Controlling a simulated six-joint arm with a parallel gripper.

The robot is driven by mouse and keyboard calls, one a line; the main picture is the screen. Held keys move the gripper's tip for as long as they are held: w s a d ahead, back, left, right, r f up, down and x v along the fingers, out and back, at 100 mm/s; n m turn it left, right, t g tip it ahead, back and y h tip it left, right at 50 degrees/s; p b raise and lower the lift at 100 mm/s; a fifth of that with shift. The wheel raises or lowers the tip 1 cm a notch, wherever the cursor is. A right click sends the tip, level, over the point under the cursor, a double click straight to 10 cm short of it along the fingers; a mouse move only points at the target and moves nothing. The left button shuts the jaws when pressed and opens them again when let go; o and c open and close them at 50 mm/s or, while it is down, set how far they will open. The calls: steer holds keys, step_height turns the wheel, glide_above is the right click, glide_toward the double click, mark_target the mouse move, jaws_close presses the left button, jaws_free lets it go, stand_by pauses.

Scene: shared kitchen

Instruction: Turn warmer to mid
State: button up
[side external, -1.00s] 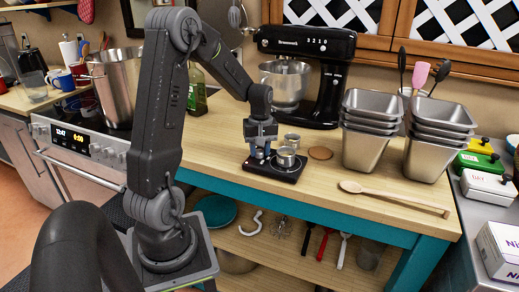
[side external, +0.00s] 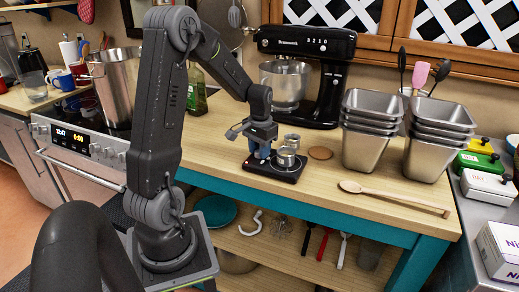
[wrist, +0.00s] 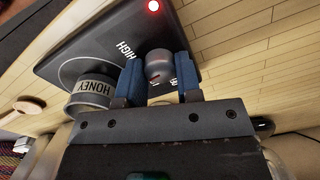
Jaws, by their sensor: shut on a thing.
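The warmer (side external: 276,176) is a flat black plate on the wooden counter. The wrist view shows its top (wrist: 100,42), a lit red lamp (wrist: 152,6) and the word HIGH beside its round grey knob (wrist: 159,65). My gripper (wrist: 160,72) has its blue fingers shut on the knob, one on each side. In the side view my gripper (side external: 262,152) reaches down to the warmer's left part. A small metal pot (side external: 286,160) marked HONEY sits on the warmer beside the gripper. The knob's setting is unclear; other labels are partly hidden by the fingers.
A small metal cup (side external: 292,140) stands behind the warmer, with a brown round coaster (side external: 320,153) to its right. A black stand mixer (side external: 325,75) is behind. Stacked steel pans (side external: 366,135) and a wooden spoon (side external: 395,196) lie to the right.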

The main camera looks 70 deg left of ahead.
steer(key=shift+m, duration=0.9)
steer(key=o, duration=0.9)
steer(key=shift+o, duration=0.2)
step_height(320, 180, up, 14)
steer(key=shift+d, duration=0.2)
steer(key=shift+f, duration=0.1)
steer(key=s+d+r+m+t, duration=0.2)
steer(key=d+r, duration=0.1)
steer(key=d, duration=1.1)
steer(key=s+d+f+m+t, duration=0.1)
steer(key=s+d+f+t, duration=0.1)
steer(key=s+d, duration=0.6)
steer(key=d+t, duration=0.1)
steer(key=d, duration=0.3)
steer(key=shift+d+m+t, duration=0.2)
steer(key=shift+m+t, duration=0.1)
steer(key=shift+t, duration=0.1)
